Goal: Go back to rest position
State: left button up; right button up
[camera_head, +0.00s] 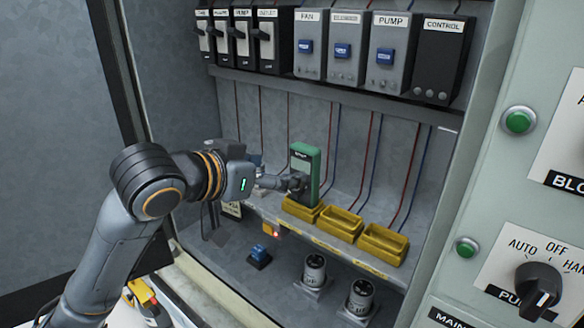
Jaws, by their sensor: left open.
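My left arm comes in from the left and reaches into the open electrical cabinet. My left gripper (297,183) is open, with its fingers at the front of a green meter-like device (305,157). The device stands upright at the leftmost yellow bin (301,209). I cannot tell whether the fingers touch it. Part of the device's lower front is hidden by the gripper. My right gripper is not in view.
Two more yellow bins (340,224) (383,243) line the shelf edge. Below are a blue-topped part (259,256) and two cylindrical capacitors (315,271) (359,299). Breakers (266,41) and modules (388,53) hang above. A panel with a rotary knob (539,286) stands right.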

pick_arm(q)
jog(key=s+a+f+n+g+y, duration=0.1)
jog(key=s+a+f, duration=0.15)
jog(key=f, duration=0.55)
jog(key=s+a+f+n+g+y, duration=0.1)
jog(key=s+a+f, duration=0.15)
jog(key=f, duration=0.45)
jog(key=s+a+f+n+y, duration=0.1)
jog(key=s+a+f, duration=0.15)
jog(key=f, duration=0.55)
jog(key=s+a+f+n+g+y, duration=0.1)
jog(key=s+a+f+g+y, duration=0.2)
jog(key=s+f, duration=0.6)
jog(key=s+a+f+n+g+y, duration=0.1)
jog(key=s+a+f+g+y, duration=0.1)
jog(key=s+a+f, duration=0.55)
jog(key=s+d+f+g+b, duration=0.1)
jog(key=s+f, duration=0.2)
jog(key=f, duration=1.1)
jog(key=s+d+f+g, duration=0.1)
jog(key=s+d+f, duration=0.15)
jog(key=f, duration=1.15)
jog(key=s+a+f, duration=0.2)
jog(key=s+f, duration=0.6)
jog(key=s+a+f+g+b, duration=0.1)
jog(key=s+a+f, duration=0.1)
jog(key=s+f, duration=0.7)
